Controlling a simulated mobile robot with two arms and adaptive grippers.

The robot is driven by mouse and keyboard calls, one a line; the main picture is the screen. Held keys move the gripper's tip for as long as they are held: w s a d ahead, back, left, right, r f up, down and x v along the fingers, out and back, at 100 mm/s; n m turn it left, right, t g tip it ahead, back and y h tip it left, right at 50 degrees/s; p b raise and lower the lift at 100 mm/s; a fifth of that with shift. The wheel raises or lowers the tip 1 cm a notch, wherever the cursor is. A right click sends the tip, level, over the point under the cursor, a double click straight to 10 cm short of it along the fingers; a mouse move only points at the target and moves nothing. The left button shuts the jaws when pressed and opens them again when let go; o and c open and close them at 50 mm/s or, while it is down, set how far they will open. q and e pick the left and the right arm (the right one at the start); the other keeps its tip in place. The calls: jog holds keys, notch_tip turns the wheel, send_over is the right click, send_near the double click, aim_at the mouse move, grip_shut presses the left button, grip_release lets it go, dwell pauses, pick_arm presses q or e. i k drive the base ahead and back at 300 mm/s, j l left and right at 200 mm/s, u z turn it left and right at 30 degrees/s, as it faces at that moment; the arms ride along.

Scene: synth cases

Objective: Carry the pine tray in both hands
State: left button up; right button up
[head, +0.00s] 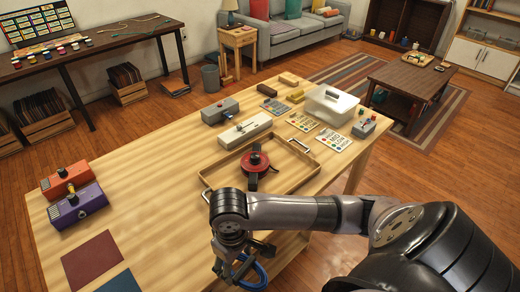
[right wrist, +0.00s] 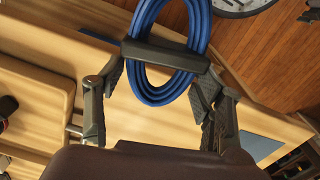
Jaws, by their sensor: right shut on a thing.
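The pine tray (head: 288,176) lies on the light wood table, with metal handles at its ends. Part of the tray (right wrist: 40,95) shows at the left of the right wrist view. My right gripper (head: 240,268) is in front of the tray's near-left corner, apart from its handles. It is shut on a blue cable coil (head: 256,275), gripping the dark bar across the coil (right wrist: 165,56); loops of blue cable (right wrist: 150,95) hang past the bar. My left gripper is not in view.
Orange (head: 65,178) and purple (head: 78,206) boxes stand at the table's left. A grey box (head: 220,111), a pale long device (head: 245,131) and a clear lidded bin (head: 330,104) stand behind the tray. Maroon (head: 92,259) and blue mats lie front left. The left-middle tabletop is clear.

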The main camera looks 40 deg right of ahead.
aim_at(281, 181)
jog(key=u, duration=0.45)
jog(key=l+u, duration=0.15)
jog(key=u, duration=0.7)
jog(key=k+l+u, duration=0.25)
jog(key=l+u, duration=0.15)
jog(key=k+l+u, duration=0.35)
jog(key=l, duration=0.2)
jog(key=k+l+u, duration=0.6)
jog(key=k+u, duration=0.2)
